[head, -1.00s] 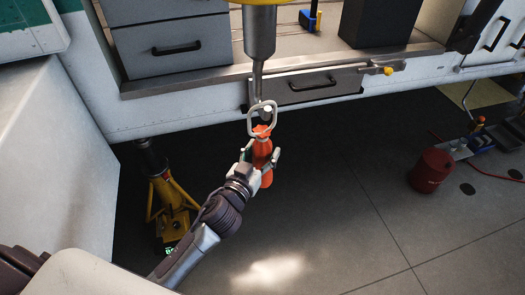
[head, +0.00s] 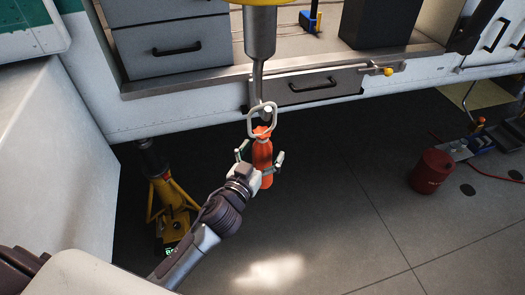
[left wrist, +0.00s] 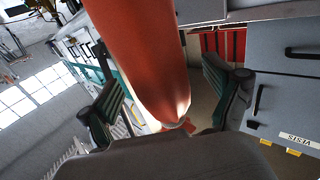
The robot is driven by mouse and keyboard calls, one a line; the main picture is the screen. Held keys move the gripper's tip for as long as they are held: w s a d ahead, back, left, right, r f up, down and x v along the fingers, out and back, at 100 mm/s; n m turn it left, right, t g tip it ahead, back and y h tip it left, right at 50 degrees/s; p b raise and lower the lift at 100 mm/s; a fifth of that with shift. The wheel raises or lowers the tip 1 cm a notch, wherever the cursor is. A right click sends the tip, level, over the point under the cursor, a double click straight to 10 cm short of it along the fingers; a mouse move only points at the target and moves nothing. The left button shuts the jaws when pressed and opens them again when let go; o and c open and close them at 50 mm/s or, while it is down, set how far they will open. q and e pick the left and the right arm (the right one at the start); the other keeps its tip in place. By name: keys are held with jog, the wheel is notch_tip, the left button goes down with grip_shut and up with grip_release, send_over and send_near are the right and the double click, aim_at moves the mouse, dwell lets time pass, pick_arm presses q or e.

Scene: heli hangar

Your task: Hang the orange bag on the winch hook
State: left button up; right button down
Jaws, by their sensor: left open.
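The orange bag (head: 262,163) hangs upright below the winch hook (head: 266,113). A pale ring (head: 262,120) at the bag's top is around the hook's lower end. My left gripper (head: 261,158) is open, with one finger on each side of the bag and gaps between. In the left wrist view the bag (left wrist: 140,55) fills the middle between the spread fingers, and its rounded bottom end shows close to the palm. My right gripper is not in view.
The winch's metal cylinder (head: 260,35) comes down from above. A grey drawer (head: 305,86) and the helicopter's sill are behind the hook. A yellow jack (head: 170,205) stands at left and a red can (head: 431,171) at right. Floor between is clear.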

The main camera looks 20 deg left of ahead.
pick_arm(q)
jog(key=shift+f, duration=0.25)
jog(key=shift+s, duration=0.1)
jog(key=s+a, duration=0.2)
jog(key=s, duration=1)
jog(key=s+f+g, duration=0.3)
jog(key=f, duration=0.9)
jog(key=s+a+f+g+y, duration=0.1)
jog(key=s+f+g, duration=0.15)
jog(key=f, duration=0.85)
jog(key=s+f+g, duration=0.3)
jog(key=f, duration=0.9)
jog(key=s+a+f+g, duration=0.2)
jog(key=s+f+g, duration=0.2)
jog(key=s+f, duration=0.5)
jog(key=s+a+f+m+g+y, duration=0.1)
jog(key=s+f+g, duration=0.3)
jog(key=s+f, duration=0.5)
jog(key=s, duration=0.7)
jog(key=shift+s+a+f, duration=0.3)
jog(key=shift+s+a, duration=0.1)
